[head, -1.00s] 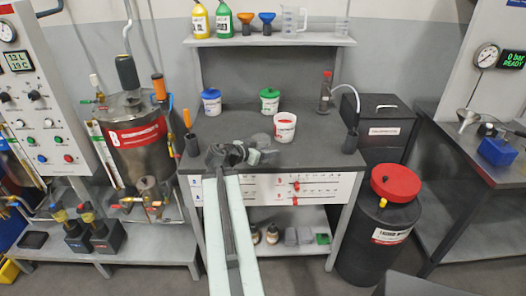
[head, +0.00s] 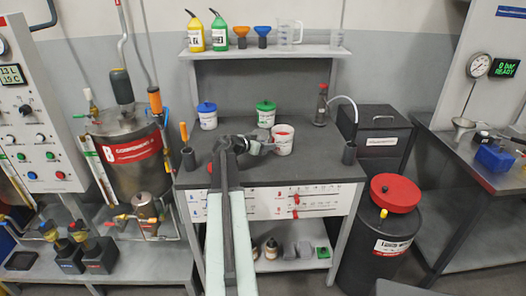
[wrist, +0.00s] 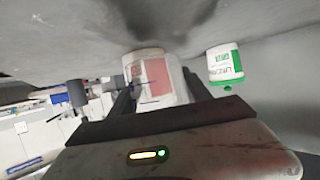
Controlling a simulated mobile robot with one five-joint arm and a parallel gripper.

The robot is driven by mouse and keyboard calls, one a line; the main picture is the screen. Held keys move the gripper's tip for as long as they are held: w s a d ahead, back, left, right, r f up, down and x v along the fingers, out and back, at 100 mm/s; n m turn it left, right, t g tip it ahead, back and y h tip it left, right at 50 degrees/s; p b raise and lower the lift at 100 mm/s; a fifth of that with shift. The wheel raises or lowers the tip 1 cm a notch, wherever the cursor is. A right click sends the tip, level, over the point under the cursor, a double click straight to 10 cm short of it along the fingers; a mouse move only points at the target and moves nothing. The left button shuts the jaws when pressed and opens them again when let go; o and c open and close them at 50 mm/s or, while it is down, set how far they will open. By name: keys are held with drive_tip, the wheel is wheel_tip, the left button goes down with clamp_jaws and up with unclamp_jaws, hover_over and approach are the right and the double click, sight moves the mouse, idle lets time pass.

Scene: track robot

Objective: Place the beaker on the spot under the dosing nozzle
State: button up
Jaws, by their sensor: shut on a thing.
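An open white cup (head: 283,140) with a red label and red at its mouth stands or hangs at the bench's right middle; I take it as the beaker. My gripper (head: 268,147) reaches it from the left. In the wrist view my gripper (wrist: 155,95) is shut on the cup (wrist: 155,78), its dark fingers on either side. Whether the cup touches the bench is unclear. A slim red-topped device (head: 322,105) with a curved pale tube stands at the back right. I cannot tell the dosing nozzle or its spot for certain.
A green-lidded pot (head: 266,114) stands behind the cup; it also shows in the wrist view (wrist: 225,65). A blue-lidded pot (head: 207,116) is at back left. A clear jug (head: 289,33) is on the shelf.

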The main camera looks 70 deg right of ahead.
wheel_tip(320, 180, down, 4)
drive_tip(key=b, duration=0.2)
drive_tip(key=shift+s+r+b, duration=0.15)
drive_tip(key=shift+r+b, duration=0.1)
drive_tip(key=shift+b, duration=0.15)
drive_tip(key=shift+w+r, duration=0.15)
drive_tip(key=shift+w, duration=0.1)
drive_tip(key=o, duration=1.3)
drive_tip(key=shift+o, duration=0.2)
